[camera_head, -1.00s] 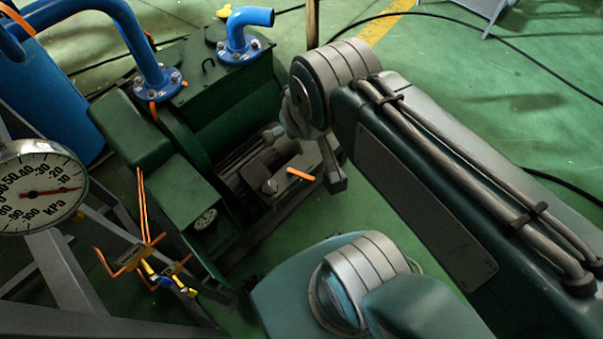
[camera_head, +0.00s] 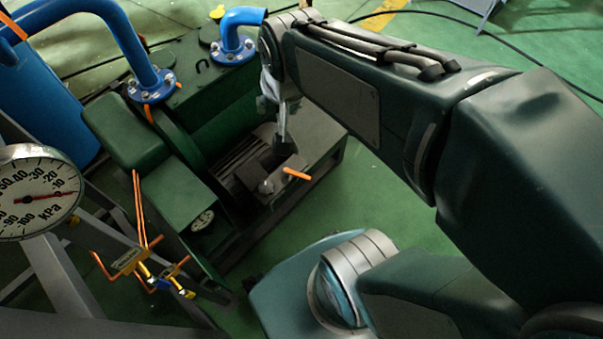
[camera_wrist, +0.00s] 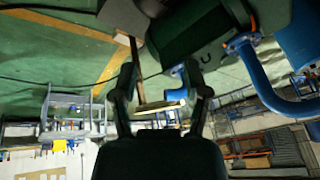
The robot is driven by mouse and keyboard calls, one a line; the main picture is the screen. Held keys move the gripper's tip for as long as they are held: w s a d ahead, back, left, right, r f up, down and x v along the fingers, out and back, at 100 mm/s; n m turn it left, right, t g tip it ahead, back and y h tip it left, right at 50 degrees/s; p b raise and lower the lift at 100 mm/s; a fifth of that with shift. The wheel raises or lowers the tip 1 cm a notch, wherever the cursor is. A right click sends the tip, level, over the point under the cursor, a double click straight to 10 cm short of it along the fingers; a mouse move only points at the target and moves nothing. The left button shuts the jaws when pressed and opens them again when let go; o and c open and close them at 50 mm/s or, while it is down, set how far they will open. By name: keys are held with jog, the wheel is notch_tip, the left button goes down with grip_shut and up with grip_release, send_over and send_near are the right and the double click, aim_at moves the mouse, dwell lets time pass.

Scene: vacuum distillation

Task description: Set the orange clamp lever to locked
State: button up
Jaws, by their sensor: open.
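A short orange lever (camera_head: 297,174) sticks out from a dark block on the green pump unit (camera_head: 180,195), to the right of a round metal knob (camera_head: 266,187). I take it for the clamp lever; whether it is locked cannot be told. My gripper (camera_head: 281,138) is seen small and partly edge-on in the head view, above and slightly left of the lever in the picture, with no clear contact. In the wrist view my gripper (camera_wrist: 160,72) has its two fingers spread and nothing held between them. I cannot make out the lever in the wrist view.
Blue pipes (camera_head: 140,50) rise from the pump's back. A kPa gauge (camera_head: 38,190) and a grey frame (camera_head: 60,260) stand at the left. Orange tubing (camera_head: 137,225) hangs beside the pump. Green floor (camera_head: 405,200) lies open to the right; a cable (camera_head: 440,20) crosses it.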

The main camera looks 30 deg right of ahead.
jog(key=w+d+f+m+g, duration=0.1)
jog(key=w+d+f+m, duration=0.2)
jog(key=w+f+m, duration=0.4)
jog(key=m+g, duration=0.4)
jog(key=m, duration=1.2)
send_over(302, 175)
notch_tip(302, 175, down, 35)
notch_tip(302, 175, down, 11)
jog(key=shift+r, duration=0.1)
grip_shut()
